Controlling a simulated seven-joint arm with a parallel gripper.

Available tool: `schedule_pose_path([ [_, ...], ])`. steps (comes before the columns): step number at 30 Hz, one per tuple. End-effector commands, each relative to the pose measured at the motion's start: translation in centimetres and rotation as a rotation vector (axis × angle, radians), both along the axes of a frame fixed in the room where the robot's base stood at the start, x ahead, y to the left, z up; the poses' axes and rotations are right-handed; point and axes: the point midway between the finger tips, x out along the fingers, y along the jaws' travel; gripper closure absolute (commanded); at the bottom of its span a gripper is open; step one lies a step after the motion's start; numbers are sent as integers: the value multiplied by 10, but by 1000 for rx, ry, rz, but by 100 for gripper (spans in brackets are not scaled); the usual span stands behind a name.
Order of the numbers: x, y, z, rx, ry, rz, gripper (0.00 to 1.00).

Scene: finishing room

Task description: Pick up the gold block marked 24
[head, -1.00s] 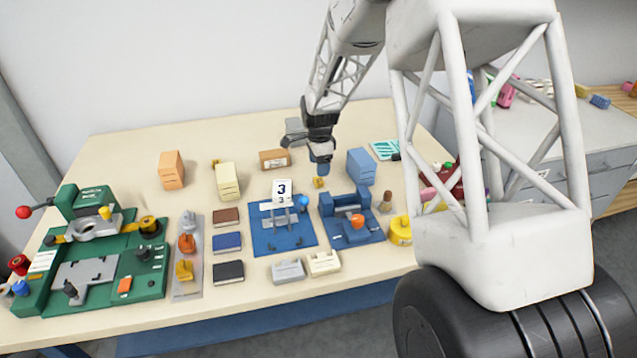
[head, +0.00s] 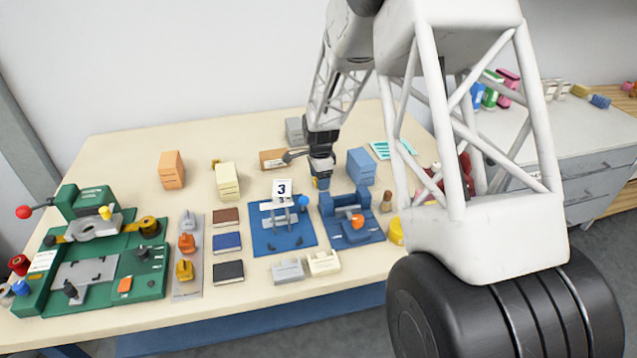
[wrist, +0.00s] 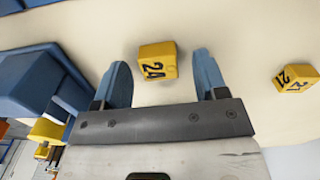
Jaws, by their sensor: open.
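The gold block marked 24 (wrist: 157,60) lies on the table in the wrist view, in the gap between my blue fingertips. In the head view the gold block (head: 325,183) shows only partly, behind and beside my fingers. My gripper (head: 320,181) is open and low over the table there; its two blue fingers also show in the wrist view (wrist: 162,66). A second gold block (wrist: 296,78), whose mark looks like 21, lies apart to the right; a small gold block (head: 215,163) shows left in the head view.
A blue block (head: 361,166) stands close to the right of my gripper. A brown box (head: 272,159) is to its left. In front are a blue fixture with a white 3 sign (head: 282,188) and another blue fixture (head: 350,222). Bare table lies between the gold blocks.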

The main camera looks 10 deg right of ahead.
Motion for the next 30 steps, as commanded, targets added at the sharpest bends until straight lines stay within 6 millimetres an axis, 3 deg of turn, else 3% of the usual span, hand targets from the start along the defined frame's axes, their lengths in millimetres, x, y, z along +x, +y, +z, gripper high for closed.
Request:
schedule_pose_path([
  [18, 0, 0, -3, 0, -1, 0, 34],
  [30, 0, 0, -2, 0, -1, 0, 93],
])
